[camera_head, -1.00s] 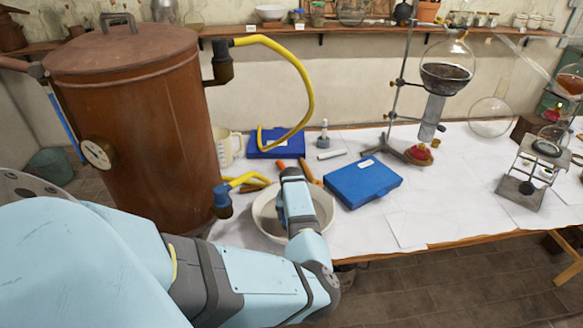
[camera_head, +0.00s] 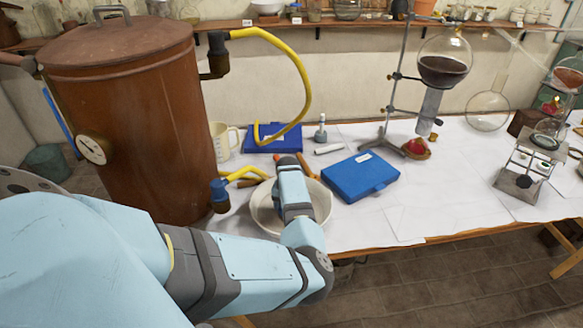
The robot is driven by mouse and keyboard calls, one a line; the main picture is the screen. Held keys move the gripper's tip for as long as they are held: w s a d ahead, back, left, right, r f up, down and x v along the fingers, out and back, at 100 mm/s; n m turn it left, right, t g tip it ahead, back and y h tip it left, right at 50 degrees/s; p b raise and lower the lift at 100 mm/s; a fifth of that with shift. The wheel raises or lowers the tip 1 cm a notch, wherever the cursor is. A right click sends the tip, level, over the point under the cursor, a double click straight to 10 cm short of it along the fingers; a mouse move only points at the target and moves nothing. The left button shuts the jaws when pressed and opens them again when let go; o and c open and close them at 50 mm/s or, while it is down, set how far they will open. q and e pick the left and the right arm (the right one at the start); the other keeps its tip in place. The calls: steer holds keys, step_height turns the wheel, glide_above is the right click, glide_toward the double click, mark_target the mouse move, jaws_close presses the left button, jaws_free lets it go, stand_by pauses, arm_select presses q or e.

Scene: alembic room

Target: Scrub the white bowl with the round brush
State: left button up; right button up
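The white bowl (camera_head: 262,217) stands on the white-covered table beside the copper boiler. My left arm comes in from the left and its wrist lies over the bowl, covering much of the bowl's inside. The fingers of my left gripper are hidden behind the wrist, so I cannot see whether they hold anything. A brown stick-like handle (camera_head: 306,167) shows just behind the wrist at the bowl's far side; I cannot tell if it belongs to the round brush. No brush head is visible. My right gripper is not in view.
The copper boiler (camera_head: 135,120) with a yellow hose (camera_head: 305,85) stands close on the left. A blue case (camera_head: 360,177) lies right of the bowl, and a beige jug (camera_head: 222,142) behind it. A flask stand (camera_head: 395,80) is farther right. The table's front right is clear.

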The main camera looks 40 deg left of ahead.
arm_select(q)
steer(key=shift+s+d+p, duration=0.6)
steer(key=shift+d+p, duration=0.15)
steer(key=shift+d, duration=0.15)
steer(key=shift+w+f+b, duration=0.2)
steer(key=shift+b, duration=0.1)
steer(key=shift+w+d+b, duration=0.1)
steer(key=shift+w+b, duration=0.5)
steer(key=shift+w, duration=0.25)
steer(key=shift+r, duration=0.1)
steer(key=shift+s+a+p, duration=0.2)
steer(key=shift+s+a, duration=0.05)
steer(key=shift+a, duration=0.25)
steer(key=shift+s+a+p, duration=0.15)
steer(key=shift+s+a, duration=0.1)
steer(key=shift+a, duration=0.25)
steer(key=shift+s+d+r+p, duration=0.15)
steer(key=shift+s+d+p, duration=0.2)
steer(key=shift+d+p, duration=0.35)
steer(key=shift+s+d, duration=0.25)
